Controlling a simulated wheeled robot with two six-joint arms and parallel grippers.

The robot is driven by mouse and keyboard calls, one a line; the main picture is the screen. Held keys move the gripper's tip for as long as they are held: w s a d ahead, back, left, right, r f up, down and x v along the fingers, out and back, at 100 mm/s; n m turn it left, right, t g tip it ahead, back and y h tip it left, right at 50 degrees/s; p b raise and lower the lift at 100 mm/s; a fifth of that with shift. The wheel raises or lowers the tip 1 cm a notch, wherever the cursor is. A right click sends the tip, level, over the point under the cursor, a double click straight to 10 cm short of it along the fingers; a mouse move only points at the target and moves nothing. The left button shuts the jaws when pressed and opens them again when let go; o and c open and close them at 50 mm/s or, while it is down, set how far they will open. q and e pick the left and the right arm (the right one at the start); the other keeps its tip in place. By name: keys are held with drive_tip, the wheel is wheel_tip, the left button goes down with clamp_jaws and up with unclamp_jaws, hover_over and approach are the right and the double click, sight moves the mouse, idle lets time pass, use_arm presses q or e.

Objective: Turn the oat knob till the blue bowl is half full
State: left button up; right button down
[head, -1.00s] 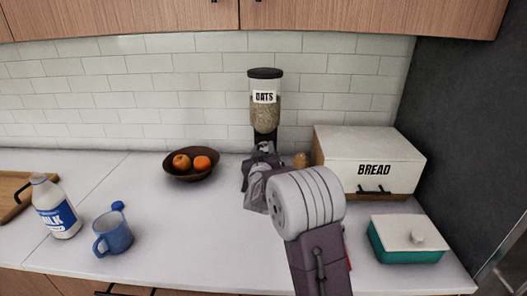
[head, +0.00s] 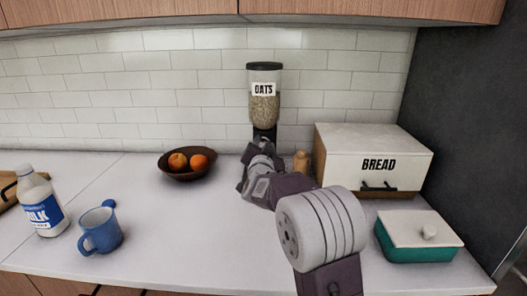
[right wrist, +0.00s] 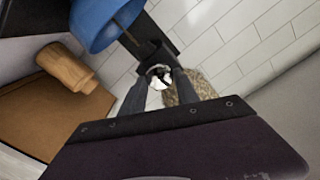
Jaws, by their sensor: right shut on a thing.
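The oat dispenser (head: 264,100) stands against the tiled wall, a clear container labelled OATS with a black lid. Oats fill much of it. My right gripper (head: 262,148) is at the dispenser's lower part and hides its base in the head view. In the right wrist view my right gripper (right wrist: 160,78) is shut on the pale knob (right wrist: 158,72) below the oats. The blue bowl (right wrist: 100,22) shows at the upper left of that view, beside the dispenser's dark stand. Its inside is hidden, so its fill cannot be told. My left gripper is out of view.
A bread box (head: 365,160) and a small wooden bottle-shaped thing (head: 301,161) stand close right of the dispenser. A teal butter dish (head: 418,237) is in front. A fruit bowl (head: 188,165), blue mug (head: 100,231) and milk bottle (head: 40,203) are left. The counter's middle is clear.

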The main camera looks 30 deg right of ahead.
drive_tip(key=shift+m+b, duration=0.45)
drive_tip(key=shift+m, duration=0.35)
drive_tip(key=c, duration=0.9)
unclamp_jaws()
drive_tip(key=v, duration=0.9)
drive_tip(key=shift+s, duration=0.1)
